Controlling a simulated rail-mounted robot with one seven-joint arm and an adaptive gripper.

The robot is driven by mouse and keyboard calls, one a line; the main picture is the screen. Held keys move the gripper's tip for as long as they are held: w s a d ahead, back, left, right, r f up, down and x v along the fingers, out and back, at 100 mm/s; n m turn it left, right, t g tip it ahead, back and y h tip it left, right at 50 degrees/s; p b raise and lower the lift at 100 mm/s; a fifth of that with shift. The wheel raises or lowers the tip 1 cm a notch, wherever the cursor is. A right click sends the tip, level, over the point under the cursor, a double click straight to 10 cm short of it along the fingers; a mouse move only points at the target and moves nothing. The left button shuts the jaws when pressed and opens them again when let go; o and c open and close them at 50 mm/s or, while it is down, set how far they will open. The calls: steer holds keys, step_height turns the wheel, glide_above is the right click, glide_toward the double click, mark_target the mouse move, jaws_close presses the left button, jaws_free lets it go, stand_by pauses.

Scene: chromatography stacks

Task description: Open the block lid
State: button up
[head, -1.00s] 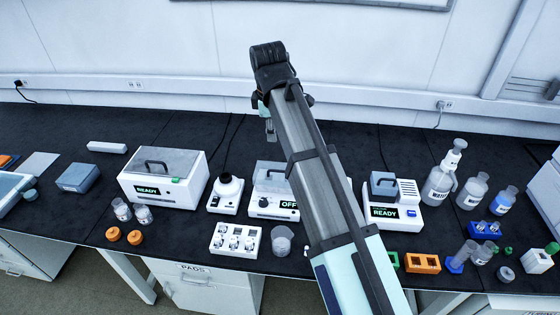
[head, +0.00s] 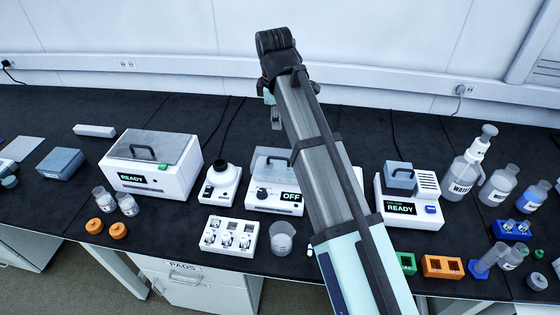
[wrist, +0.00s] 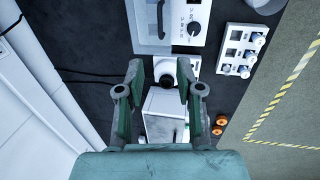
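My gripper (head: 275,117) hangs above the back of the bench in the head view. In the wrist view its two fingers (wrist: 162,85) are apart with nothing between them. Three devices have handled lids, and I cannot tell which is the block: a wide white box (head: 140,183) marked READY at left, a white unit (head: 258,196) marked OFF in the middle, and a small unit (head: 408,213) marked READY at right. All three lids look shut. In the wrist view the wide box (wrist: 160,103) lies beyond the fingers, and the OFF unit (wrist: 206,15) is at the top.
A mixer with a black top (head: 221,180) stands between the wide box and the OFF unit. A white vial rack (head: 229,236) and a beaker (head: 281,238) stand in front. Bottles (head: 462,182) and coloured racks crowd the right. The back strip of the bench is mostly clear.

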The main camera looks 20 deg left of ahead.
mark_target(280, 159)
steer(key=w+f+p, duration=0.1)
steer(key=f, duration=0.4)
steer(key=w+f+p, duration=0.1)
steer(key=f, duration=0.5)
steer(key=w+f+p, duration=0.1)
steer(key=f, duration=0.5)
steer(key=shift+w+a+f, duration=0.2)
steer(key=shift+a, duration=0.05)
jaws_close()
